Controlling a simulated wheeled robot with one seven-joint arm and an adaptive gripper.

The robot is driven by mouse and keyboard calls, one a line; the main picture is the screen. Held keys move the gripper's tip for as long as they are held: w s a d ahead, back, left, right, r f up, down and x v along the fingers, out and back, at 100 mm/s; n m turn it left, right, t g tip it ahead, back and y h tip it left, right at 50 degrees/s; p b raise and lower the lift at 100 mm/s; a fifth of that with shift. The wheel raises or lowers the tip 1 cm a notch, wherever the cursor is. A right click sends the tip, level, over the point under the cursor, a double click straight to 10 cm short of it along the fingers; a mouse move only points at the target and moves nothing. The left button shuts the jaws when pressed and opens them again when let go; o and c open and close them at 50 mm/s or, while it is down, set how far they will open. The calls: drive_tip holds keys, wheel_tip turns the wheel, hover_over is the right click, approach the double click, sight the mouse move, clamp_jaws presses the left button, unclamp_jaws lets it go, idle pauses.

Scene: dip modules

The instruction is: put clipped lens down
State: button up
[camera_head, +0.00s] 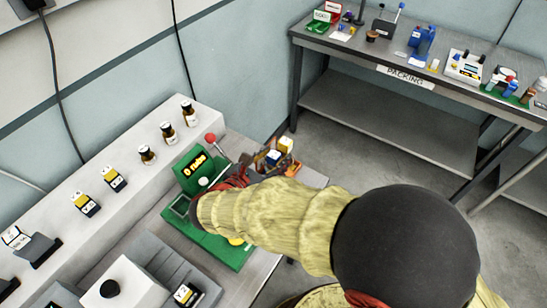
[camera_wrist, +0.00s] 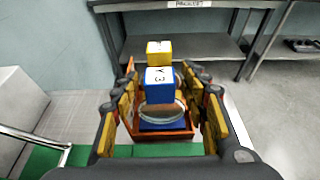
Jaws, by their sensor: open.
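In the wrist view, a round clear lens (camera_wrist: 162,111) with a pale rim shows between the fingers of my gripper (camera_wrist: 166,98). Blue shows just below it, perhaps its clip. My gripper is open, with a gap on both sides of the lens. The lens is at an orange tray (camera_wrist: 178,135), just in front of a blue-and-white block marked Y3 (camera_wrist: 160,78). I cannot tell exactly what it rests on. In the head view, my gripper (camera_head: 238,178) is by the green device and my arm hides the lens.
The green device (camera_head: 240,255) has a display and a red-knobbed lever (camera_head: 211,138). A yellow block (camera_wrist: 159,48) stands behind the Y3 block. Small bottles (camera_head: 168,133) line the ledge at left. A packing table (camera_head: 400,73) stands at the back right, with open floor before it.

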drive_tip(key=shift+r, duration=0.15)
drive_tip(key=p+v, duration=0.4)
drive_tip(key=v, duration=0.8)
drive_tip(key=s+d+r+m+g+y, duration=0.1)
drive_tip(key=s+d+r+m+g, duration=0.1)
drive_tip(key=d+m+g, duration=0.4)
drive_tip(key=s+d+r+m+g+y, duration=0.1)
drive_tip(key=s+d+r+m+g, duration=0.1)
drive_tip(key=d+m, duration=0.7)
drive_tip(key=s+d+r+m+t+y, duration=0.2)
drive_tip(key=s+d+r+m+y, duration=0.4)
drive_tip(key=m, duration=0.7)
drive_tip(key=shift+s+r+t+y, duration=0.3)
drive_tip(key=shift+s+r, duration=0.3)
drive_tip(key=shift+r, duration=0.1)
drive_tip(key=shift+d, duration=0.15)
drive_tip(key=shift+c, duration=0.5)
